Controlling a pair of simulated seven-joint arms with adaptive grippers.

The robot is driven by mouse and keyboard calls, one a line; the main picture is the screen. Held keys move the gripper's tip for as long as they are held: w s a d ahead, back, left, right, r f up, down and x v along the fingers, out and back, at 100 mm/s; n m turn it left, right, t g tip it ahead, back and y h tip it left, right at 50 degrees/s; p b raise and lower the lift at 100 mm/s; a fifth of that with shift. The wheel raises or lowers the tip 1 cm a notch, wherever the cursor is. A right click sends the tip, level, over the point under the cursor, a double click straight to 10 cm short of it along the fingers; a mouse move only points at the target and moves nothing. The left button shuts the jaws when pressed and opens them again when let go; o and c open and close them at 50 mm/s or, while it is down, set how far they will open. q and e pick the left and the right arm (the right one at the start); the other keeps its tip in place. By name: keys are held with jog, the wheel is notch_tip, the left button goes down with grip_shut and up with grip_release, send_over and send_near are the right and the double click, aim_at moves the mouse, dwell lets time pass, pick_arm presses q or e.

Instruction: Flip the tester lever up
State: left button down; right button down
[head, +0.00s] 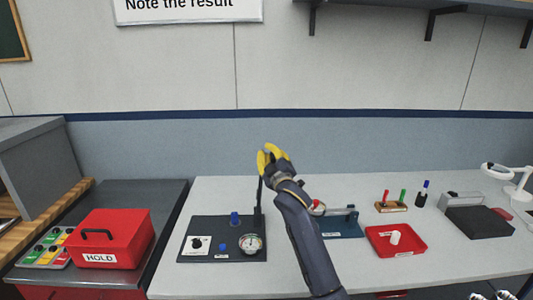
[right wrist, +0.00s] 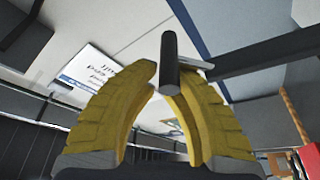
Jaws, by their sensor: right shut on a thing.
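The tester (head: 190,225) is a dark plate on the light table, with a dial gauge (head: 250,243), a white-faced knob panel and blue parts on it. Its black lever (head: 259,196) stands close to upright at the plate's back right. My right gripper (head: 267,156) is at the top of the lever, its yellow fingers shut on it. In the right wrist view the dark round lever end (right wrist: 171,62) sticks out between the yellow fingertips. My right forearm comes up from below and covers part of the table right of the tester. My left gripper is not in view.
A red HOLD box (head: 125,235) stands on the dark counter at left. Right of my arm are a blue-green fixture (head: 343,228), a red tray (head: 380,247), a stand with red and green pieces (head: 391,207) and a dark box (head: 478,222). The table's front middle is clear.

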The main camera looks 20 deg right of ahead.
jog(key=shift+d+f, duration=0.25)
jog(key=shift+d, duration=0.15)
jog(key=shift+w+a+r, duration=0.15)
jog(key=shift+a+r, duration=0.2)
jog(key=s+a, duration=0.3)
jog(key=s, duration=0.6)
jog(key=shift+s, duration=0.15)
jog(key=shift+a, duration=0.15)
